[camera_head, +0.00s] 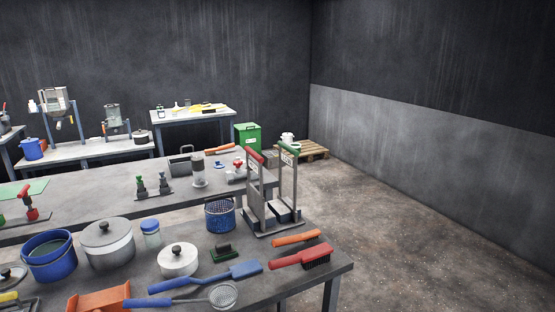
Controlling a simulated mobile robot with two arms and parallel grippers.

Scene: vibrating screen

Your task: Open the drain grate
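I cannot make out a drain grate in the head view, on the floor or on the tables. The visible floor (410,240) is brown and speckled, to the right of the tables. Floor behind and below the tables is partly hidden. Neither of my grippers is in view.
The near table (300,278) holds blue pots (48,256), lidded pots (108,243), brushes (302,256) and a tall metal stand (270,190). Another table (100,197) stands behind it. A green bin (248,138) and wooden pallet (306,150) are farther back. Right-hand floor is clear.

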